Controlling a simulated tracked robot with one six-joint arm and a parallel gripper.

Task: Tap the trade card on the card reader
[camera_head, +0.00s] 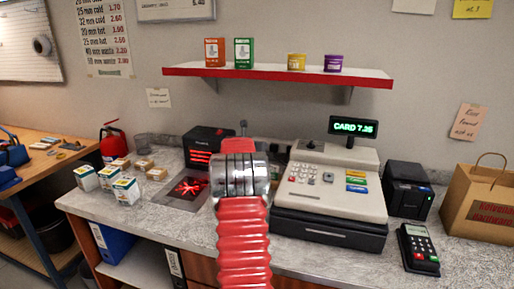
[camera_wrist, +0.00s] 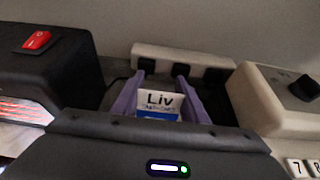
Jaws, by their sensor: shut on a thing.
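A white and blue card with dark "Liv" lettering (camera_wrist: 160,101), seemingly the trade card, stands between the purple fingers of my gripper (camera_wrist: 160,80) in the wrist view. My gripper is shut on it. In the head view my red arm and silver wrist hide the card and the fingers, between the black box with red lights and the till. The dark card reader (camera_head: 418,248) lies on the counter at the right, right of the till and well away from my gripper. The reader is not in the wrist view.
The cream till (camera_head: 330,185) with a green "CARD 7.25" display (camera_head: 353,128) stands between my arm and the reader. A black printer (camera_head: 408,188) and paper bag (camera_head: 482,205) flank the reader's back. A red-edged shelf (camera_head: 280,74) hangs above. A pale socket strip (camera_wrist: 180,60) lies behind the fingers.

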